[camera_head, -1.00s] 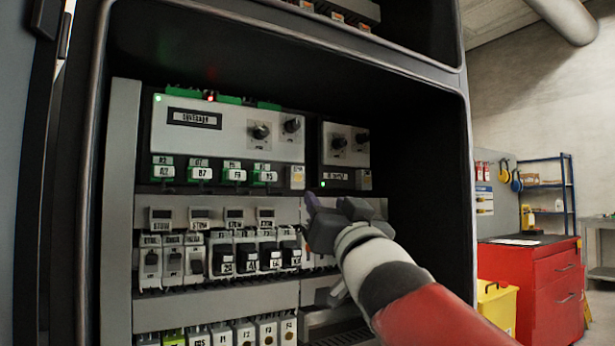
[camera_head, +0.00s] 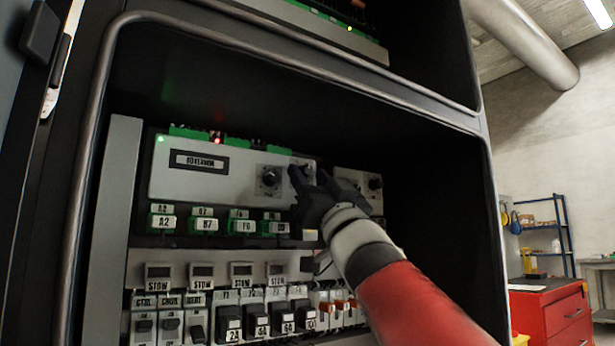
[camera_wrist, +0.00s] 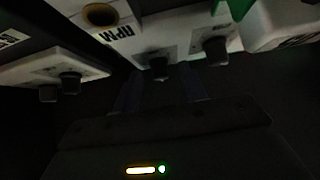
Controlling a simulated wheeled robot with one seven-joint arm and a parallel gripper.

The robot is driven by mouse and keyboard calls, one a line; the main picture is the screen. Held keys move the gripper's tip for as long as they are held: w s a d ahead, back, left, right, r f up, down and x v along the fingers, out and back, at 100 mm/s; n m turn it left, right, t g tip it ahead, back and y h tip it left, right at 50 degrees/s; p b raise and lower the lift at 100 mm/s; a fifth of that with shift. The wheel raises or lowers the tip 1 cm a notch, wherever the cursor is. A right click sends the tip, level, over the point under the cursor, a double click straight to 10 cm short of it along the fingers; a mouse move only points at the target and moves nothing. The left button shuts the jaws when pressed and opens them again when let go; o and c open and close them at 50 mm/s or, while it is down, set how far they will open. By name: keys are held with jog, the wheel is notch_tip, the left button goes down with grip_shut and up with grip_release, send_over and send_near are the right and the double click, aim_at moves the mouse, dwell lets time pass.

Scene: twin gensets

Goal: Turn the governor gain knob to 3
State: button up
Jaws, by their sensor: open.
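The governor module (camera_head: 225,178) is a pale box with a dark-framed display, high in the cabinet. It has two dark knobs on its right part: a left knob (camera_head: 270,177) with a marked dial and a right knob (camera_head: 303,165), partly hidden by my gripper. I cannot read which is the gain knob, or its setting. My gripper (camera_head: 311,178) is open in front of the right knob. In the dark wrist view its fingers (camera_wrist: 160,82) point at that knob (camera_wrist: 160,67), one on each side; whether they reach around it is unclear. The left knob (camera_wrist: 216,50) is beside it.
A second module with two knobs (camera_head: 375,182) stands close on the right, partly behind my gripper. Green terminal blocks (camera_head: 162,220) and breakers (camera_head: 228,322) fill the rows below. The cabinet frame (camera_head: 488,200) edges the opening on the right.

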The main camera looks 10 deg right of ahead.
grip_shut()
jog(key=shift+n+y+p, duration=0.3)
jog(key=shift+n+y, duration=0.1)
jog(key=shift+n, duration=0.1)
jog(key=n+g+y+p, duration=0.1)
jog(key=n, duration=0.1)
jog(key=n+g+y, duration=0.1)
jog(key=y, duration=0.1)
jog(key=shift+w+d+r+n+p, duration=0.1)
jog(key=shift+d+r+n+p, duration=0.1)
jog(key=shift+n+p, duration=0.2)
jog(key=shift+w+d+r+n+g+y+p, duration=0.15)
jog(key=shift+n+g+y+p, duration=0.85)
jog(key=shift+n+g, duration=1.1)
jog(key=shift+s+d+f+n+g+y+p, duration=0.15)
jog(key=shift+n+g+y+p, duration=0.3)
jog(key=shift+n+g+y, duration=1.65)
jog(key=shift+w+d+r+n+g+y+p, duration=0.15)
jog(key=shift+n+g+y+p, duration=0.6)
jog(key=shift+n, duration=2.35)
jog(key=shift+g+h, duration=0.35)
